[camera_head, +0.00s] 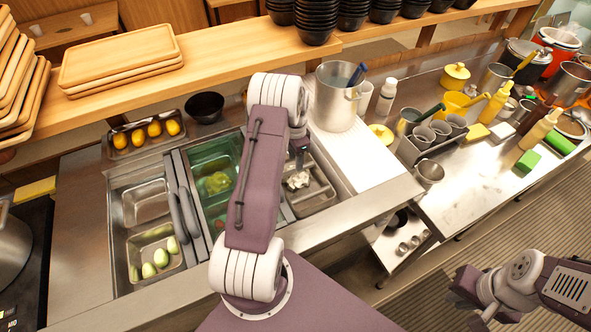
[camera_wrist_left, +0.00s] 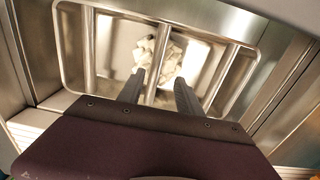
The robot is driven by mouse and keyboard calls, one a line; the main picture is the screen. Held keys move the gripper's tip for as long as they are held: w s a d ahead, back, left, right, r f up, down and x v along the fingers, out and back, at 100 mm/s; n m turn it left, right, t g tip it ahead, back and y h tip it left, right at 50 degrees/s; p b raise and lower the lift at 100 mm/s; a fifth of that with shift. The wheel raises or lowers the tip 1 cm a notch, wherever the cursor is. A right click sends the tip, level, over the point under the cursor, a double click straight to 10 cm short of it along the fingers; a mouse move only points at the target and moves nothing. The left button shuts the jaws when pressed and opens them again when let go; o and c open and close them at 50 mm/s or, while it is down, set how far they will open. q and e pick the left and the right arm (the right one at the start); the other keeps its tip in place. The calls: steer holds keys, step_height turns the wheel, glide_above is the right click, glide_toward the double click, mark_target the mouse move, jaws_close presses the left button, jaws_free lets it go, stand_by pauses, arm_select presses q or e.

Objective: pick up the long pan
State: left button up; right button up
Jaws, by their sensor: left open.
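A rectangular steel pan (camera_head: 319,193), which looks like the long pan, sits in the counter well and holds a pale crumpled food (camera_head: 298,180). My left gripper (camera_head: 299,158) is above this pan, pointing down, and my left arm hides part of the well. In the left wrist view the open left fingers (camera_wrist_left: 160,93) are apart over the pan (camera_wrist_left: 66,50), on either side of a metal bar. Nothing is held between them. I cannot tell whether the fingers touch the bar. My right gripper (camera_head: 464,292) is at the lower right, far from the pan.
A steel pot (camera_head: 336,100) stands behind the pan. A caddy of cups (camera_head: 421,150) and bottles fill the right counter.

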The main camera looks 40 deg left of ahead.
mark_target(296, 180)
arm_select(q)
steer(key=shift+s+d+r+p, duration=0.1)
steer(key=shift+s+d+p, duration=0.2)
steer(key=shift+s+d, duration=0.25)
steer(key=f, duration=0.2)
steer(key=a+f, duration=0.1)
steer(key=f, duration=0.1)
steer(key=shift+w+p, duration=0.3)
steer(key=f, duration=0.2)
steer(key=f+p, duration=0.1)
steer(key=shift+s+d+f, duration=0.25)
steer(key=shift+d+f, duration=0.05)
steer(key=shift+d, duration=0.05)
steer(key=shift+f, duration=0.4)
steer(key=shift+w+a+f, duration=0.15)
steer(key=shift+w+f, duration=0.05)
steer(key=shift+s+r, duration=0.1)
steer(key=shift+r, duration=0.05)
jaws_close()
arm_select(e)
steer(key=shift+s+d+r, duration=0.15)
steer(key=shift+s+r, duration=0.1)
steer(key=shift+r, duration=0.35)
steer(key=shift+s+d+r, duration=0.1)
steer(key=shift+s+r, duration=0.15)
steer(key=shift+r, duration=0.35)
